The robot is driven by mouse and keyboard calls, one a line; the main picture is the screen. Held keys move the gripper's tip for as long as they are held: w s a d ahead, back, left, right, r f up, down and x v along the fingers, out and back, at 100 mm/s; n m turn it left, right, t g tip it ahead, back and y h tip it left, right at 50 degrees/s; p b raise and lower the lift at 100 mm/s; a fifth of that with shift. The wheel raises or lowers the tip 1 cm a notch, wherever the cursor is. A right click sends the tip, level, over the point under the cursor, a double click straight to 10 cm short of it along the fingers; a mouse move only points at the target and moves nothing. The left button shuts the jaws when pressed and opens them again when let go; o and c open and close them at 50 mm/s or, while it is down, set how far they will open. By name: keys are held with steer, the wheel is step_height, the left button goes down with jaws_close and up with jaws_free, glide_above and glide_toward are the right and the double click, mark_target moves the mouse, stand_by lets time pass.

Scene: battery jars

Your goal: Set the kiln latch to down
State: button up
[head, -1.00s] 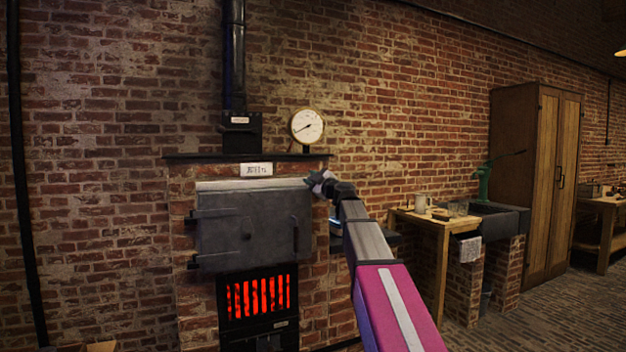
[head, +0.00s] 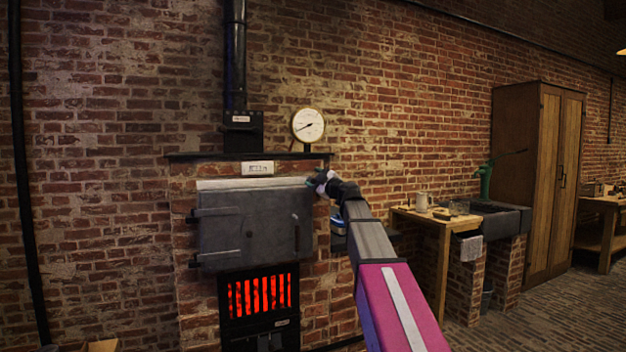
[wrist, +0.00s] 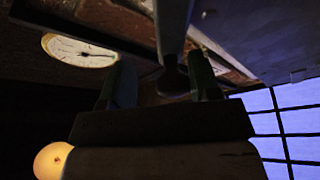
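My gripper (head: 311,183) is at the door's upper right corner. In the wrist view my gripper (wrist: 162,85) has its two fingers apart, one on each side of a dark bar with a rounded end, which looks like the kiln latch (wrist: 173,76). The right finger is close to it; I cannot tell if they touch. In the head view my gripper and wrist hide that spot.
Red bars glow in the firebox (head: 260,297) below the door. A round gauge (head: 308,125) stands on the kiln's top ledge, just above my gripper. A wooden table (head: 432,224) and a dark sink (head: 492,218) are to the right. Brick floor is open at the lower right.

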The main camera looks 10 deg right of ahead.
steer(key=v, duration=0.9)
steer(key=shift+s+d, duration=0.2)
steer(key=shift+f, duration=0.15)
steer(key=s+a+f+m+g+h, duration=0.2)
steer(key=f+m+g, duration=0.1)
steer(key=f, duration=0.9)
steer(key=s+a+f+m+g+h, duration=0.1)
steer(key=s+f+m+g, duration=0.15)
steer(key=f, duration=0.95)
steer(key=s+a+f+m+g+h, duration=0.2)
steer(key=s+f+m+g, duration=0.1)
steer(key=f, duration=0.8)
steer(key=s+d+f+m+g+h, duration=0.3)
steer(key=s+f+m+g, duration=0.1)
steer(key=s+f, duration=0.6)
steer(key=s+d+f+m+g+h, duration=0.3)
steer(key=s+f, duration=0.6)
steer(key=f, duration=0.6)
steer(key=shift+s+m+g+h, duration=0.4)
steer(key=shift+m+g+h, duration=0.25)
steer(key=shift+m, duration=0.6)
